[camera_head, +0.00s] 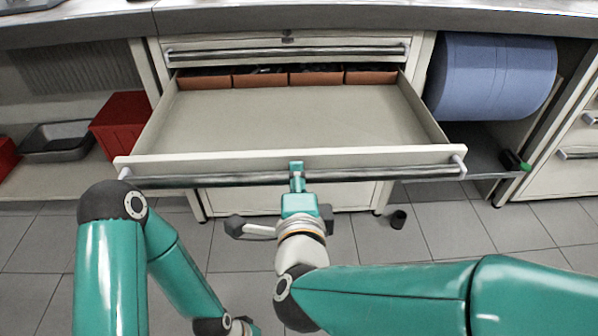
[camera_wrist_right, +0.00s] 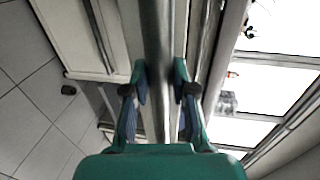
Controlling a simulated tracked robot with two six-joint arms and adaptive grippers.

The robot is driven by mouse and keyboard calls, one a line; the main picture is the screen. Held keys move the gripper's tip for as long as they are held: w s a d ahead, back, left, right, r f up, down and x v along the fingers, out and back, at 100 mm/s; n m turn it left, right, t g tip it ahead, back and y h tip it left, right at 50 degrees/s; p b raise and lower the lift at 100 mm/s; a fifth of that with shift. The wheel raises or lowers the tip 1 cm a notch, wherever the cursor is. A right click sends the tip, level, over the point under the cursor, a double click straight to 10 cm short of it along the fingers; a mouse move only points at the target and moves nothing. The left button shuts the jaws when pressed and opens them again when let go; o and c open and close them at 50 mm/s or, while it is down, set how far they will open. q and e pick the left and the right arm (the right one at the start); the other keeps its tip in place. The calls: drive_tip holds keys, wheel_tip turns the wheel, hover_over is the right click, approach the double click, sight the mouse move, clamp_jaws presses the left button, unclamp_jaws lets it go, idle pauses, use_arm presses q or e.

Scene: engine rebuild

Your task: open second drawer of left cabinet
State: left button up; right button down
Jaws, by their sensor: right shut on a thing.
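The second drawer (camera_head: 290,118) of the left cabinet (camera_head: 152,65) is pulled far out in the head view. Its front has a long metal bar handle (camera_head: 390,174). My right gripper (camera_head: 297,178) is shut on the handle near its middle. In the right wrist view the fingers of my right gripper (camera_wrist_right: 161,85) lie on both sides of the handle bar (camera_wrist_right: 156,40). The drawer's front part is empty, and several orange-brown bins (camera_head: 260,79) sit at its back. My left arm shows at the lower left, but its gripper fingers are not in view.
The top drawer (camera_head: 285,52) above is shut. A red bin (camera_head: 122,124) and a grey tray (camera_head: 56,136) stand on a low shelf at the left. A large blue roll (camera_head: 490,77) is at the right. A small dark cup (camera_head: 398,219) is on the tiled floor.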

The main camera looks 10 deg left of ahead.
drive_tip(key=shift+s+a+f, duration=0.15)
drive_tip(key=shift+s+a, duration=0.05)
drive_tip(key=shift+a, duration=0.05)
drive_tip(key=c, duration=0.9)
unclamp_jaws()
drive_tip(key=shift+w+d, duration=0.1)
